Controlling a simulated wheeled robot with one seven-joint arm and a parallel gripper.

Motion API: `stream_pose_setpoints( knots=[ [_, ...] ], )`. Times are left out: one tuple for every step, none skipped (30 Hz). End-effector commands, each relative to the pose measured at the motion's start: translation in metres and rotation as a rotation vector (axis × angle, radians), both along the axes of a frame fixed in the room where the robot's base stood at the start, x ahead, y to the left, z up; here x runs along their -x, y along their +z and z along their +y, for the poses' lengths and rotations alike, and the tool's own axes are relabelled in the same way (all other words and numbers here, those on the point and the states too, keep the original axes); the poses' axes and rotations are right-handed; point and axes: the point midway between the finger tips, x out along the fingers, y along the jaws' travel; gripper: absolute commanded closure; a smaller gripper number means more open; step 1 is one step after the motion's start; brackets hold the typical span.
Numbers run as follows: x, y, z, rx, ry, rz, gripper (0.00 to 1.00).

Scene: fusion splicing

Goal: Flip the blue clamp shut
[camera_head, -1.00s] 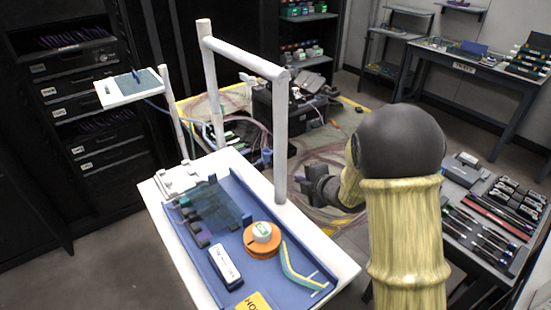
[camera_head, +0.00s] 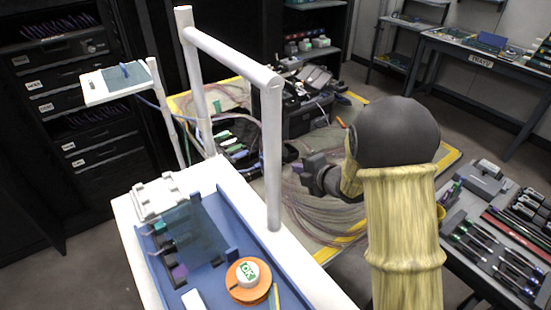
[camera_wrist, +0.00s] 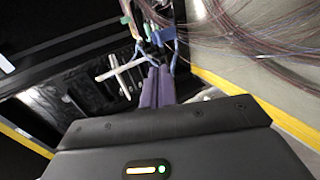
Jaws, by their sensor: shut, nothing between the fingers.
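My gripper (camera_head: 302,172) is shut and empty in the head view, held out past the white frame toward the floor area with cables. In the wrist view its two purple fingers (camera_wrist: 157,70) lie together, pointing at a cluster of cables and small parts. A blue piece (camera_wrist: 162,36) shows just beyond the fingertips there; it may be the clamp, but its shape is too small to tell open from shut. A small dark-blue upright piece (camera_head: 125,69) also stands on the pad of the white stand (camera_head: 100,93), far left of my gripper.
The white table (camera_head: 128,225) with a blue tray (camera_head: 228,225) stands in front, with a white upright frame (camera_head: 272,160) on it. A black open case (camera_head: 308,110) and loose cables (camera_head: 315,215) lie behind. A tool bench (camera_head: 460,262) is at right.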

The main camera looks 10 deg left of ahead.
Motion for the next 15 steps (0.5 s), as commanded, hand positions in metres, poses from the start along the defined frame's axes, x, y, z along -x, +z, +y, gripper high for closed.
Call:
stream_pose_setpoints(
  knots=[
    [0.000, 0.000, 0.001, 0.000, 0.001, 0.000, 1.00],
    [0.000, 0.000, 0.001, 0.000, 0.001, 0.000, 1.00],
    [0.000, 0.000, 0.001, 0.000, 0.001, 0.000, 1.00],
    [0.000, 0.000, 0.001, 0.000, 0.002, 0.000, 1.00],
    [0.000, 0.000, 0.002, 0.000, 0.002, 0.000, 1.00],
    [-0.001, -0.001, 0.003, 0.000, 0.002, 0.000, 1.00],
    [-0.002, -0.002, 0.004, 0.000, 0.002, 0.000, 1.00],
    [-0.003, -0.003, 0.006, 0.000, 0.002, 0.000, 1.00],
    [-0.006, -0.004, 0.008, -0.001, 0.002, 0.001, 1.00],
    [-0.008, -0.005, 0.010, -0.001, 0.002, 0.001, 1.00],
    [-0.010, -0.007, 0.013, -0.001, 0.002, 0.001, 1.00],
    [-0.013, -0.010, 0.016, 0.000, 0.002, 0.001, 1.00],
    [-0.016, -0.011, 0.020, 0.001, 0.003, 0.001, 1.00],
    [-0.019, -0.014, 0.023, 0.001, 0.004, 0.000, 1.00],
    [-0.023, -0.016, 0.028, 0.001, 0.004, 0.000, 1.00]
  ],
)
